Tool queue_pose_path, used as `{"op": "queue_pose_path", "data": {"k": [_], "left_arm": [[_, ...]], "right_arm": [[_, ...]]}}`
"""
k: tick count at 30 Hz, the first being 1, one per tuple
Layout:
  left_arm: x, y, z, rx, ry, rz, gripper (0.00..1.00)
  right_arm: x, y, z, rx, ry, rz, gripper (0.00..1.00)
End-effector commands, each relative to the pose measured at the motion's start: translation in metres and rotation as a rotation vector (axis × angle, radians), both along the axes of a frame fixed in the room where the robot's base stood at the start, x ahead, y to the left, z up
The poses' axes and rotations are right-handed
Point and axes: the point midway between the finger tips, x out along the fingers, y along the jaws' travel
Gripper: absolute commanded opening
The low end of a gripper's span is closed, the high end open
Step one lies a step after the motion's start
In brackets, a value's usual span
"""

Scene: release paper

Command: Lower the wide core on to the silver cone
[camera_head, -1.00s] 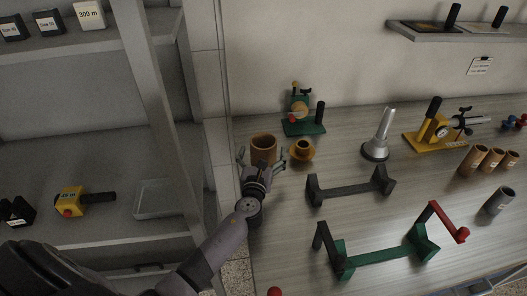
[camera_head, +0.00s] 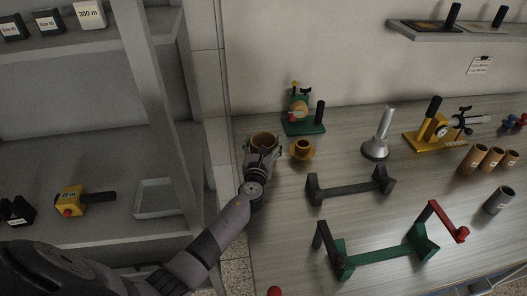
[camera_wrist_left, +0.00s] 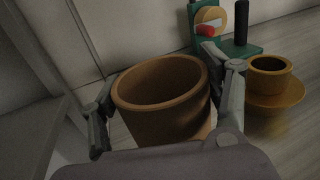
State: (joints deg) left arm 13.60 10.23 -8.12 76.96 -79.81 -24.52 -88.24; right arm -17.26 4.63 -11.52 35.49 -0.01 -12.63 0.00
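The wide core (camera_head: 263,137) is a wide brown tube, open at the top, standing upright at the table's left end. It fills the middle of the left wrist view (camera_wrist_left: 165,112). My left gripper (camera_head: 262,149) has one finger on each side of it, close to its wall. Whether the fingers press on it cannot be told. The silver cone (camera_head: 378,146) stands upright on a round base to the right, farther along the table, with nothing around it. My right gripper is not in view.
A small brown core on a yellow saucer (camera_head: 302,154) stands just right of the wide core, near my right-hand finger. A green device (camera_head: 303,128) stands behind. A dark stand (camera_head: 350,187) and a green frame (camera_head: 382,253) lie in front of the cone.

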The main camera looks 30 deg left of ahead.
Motion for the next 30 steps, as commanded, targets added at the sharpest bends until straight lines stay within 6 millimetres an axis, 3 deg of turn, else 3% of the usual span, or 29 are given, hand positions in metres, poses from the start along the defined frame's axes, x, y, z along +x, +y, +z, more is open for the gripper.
{"op": "queue_pose_path", "data": {"k": [13, 23, 30], "left_arm": [[0.0, 0.0, 0.0, 0.0, 0.0, 0.0, 0.39], [0.0, 0.0, 0.005, 0.001, -0.002, 0.0, 0.39], [0.0, 0.0, 0.037, -0.001, -0.003, 0.0, 0.39]], "right_arm": [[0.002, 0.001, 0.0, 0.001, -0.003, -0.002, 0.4], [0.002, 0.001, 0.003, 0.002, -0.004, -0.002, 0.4], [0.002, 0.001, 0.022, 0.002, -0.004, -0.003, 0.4]]}}
